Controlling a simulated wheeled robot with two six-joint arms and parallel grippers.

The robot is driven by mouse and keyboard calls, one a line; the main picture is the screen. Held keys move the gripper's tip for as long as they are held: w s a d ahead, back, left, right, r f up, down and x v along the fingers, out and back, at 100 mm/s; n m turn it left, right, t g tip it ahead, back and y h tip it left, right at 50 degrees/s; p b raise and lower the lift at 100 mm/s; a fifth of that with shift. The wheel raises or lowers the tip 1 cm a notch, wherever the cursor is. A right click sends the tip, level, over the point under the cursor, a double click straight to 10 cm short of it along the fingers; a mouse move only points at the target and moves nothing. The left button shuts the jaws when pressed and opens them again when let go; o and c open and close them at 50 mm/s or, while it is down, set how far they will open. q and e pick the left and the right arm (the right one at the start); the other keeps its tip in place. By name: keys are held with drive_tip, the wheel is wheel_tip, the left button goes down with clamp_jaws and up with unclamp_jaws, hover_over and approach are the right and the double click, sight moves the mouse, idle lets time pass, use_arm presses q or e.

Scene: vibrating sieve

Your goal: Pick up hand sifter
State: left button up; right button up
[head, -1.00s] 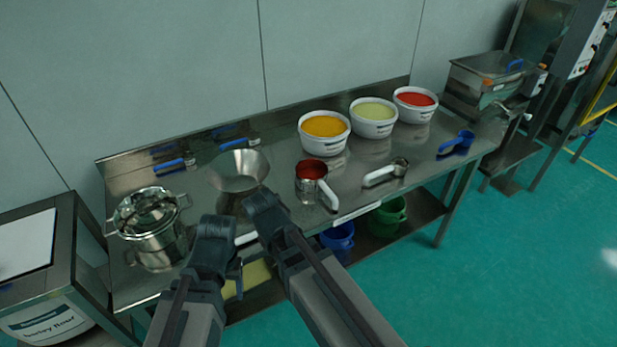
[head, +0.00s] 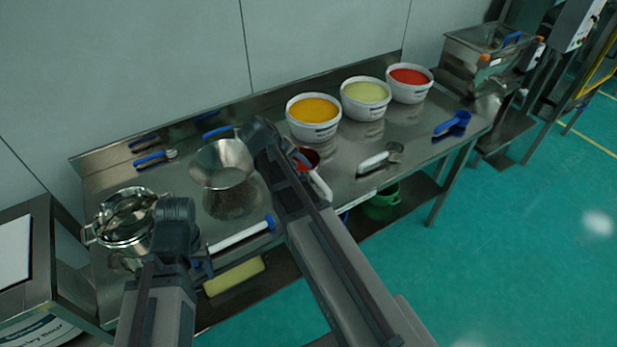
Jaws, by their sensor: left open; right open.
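A steel cup with a white handle and red contents (head: 308,158), which looks like the hand sifter, stands mid-table. My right arm partly covers it. A smaller steel scoop with a white handle (head: 378,160) lies to its right. A flared steel bowl (head: 222,167) stands to the left of the cup. My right gripper (head: 258,134) is open and empty in the picture, just right of the bowl's rim and up-left of the cup. My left gripper (head: 174,212) is open and empty, in front of the lidded pot's right side.
The steel pot (head: 125,222) is at the left. Tubs of yellow (head: 314,112), pale green (head: 366,92) and red (head: 409,78) contents line the back. A blue scoop (head: 453,124) lies at the right. Blue-handled tools (head: 150,160) lie back left. A white, blue-ended bar (head: 241,235) is at the front.

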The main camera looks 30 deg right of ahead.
sight(315, 179)
drive_tip(key=b+x, duration=0.4)
drive_tip(key=x, duration=0.2)
drive_tip(key=shift+a, duration=0.2)
drive_tip(key=shift+d+f, duration=0.1)
drive_tip(key=shift+d, duration=0.1)
drive_tip(key=b+x, duration=0.4)
drive_tip(key=shift+w+d+f, duration=0.1)
drive_tip(key=shift+w+f, duration=0.15)
drive_tip(key=shift+f, duration=0.05)
drive_tip(key=shift+d+f+b, duration=0.25)
drive_tip(key=shift+d+b, duration=0.05)
drive_tip(key=shift+r, duration=0.1)
clamp_jaws()
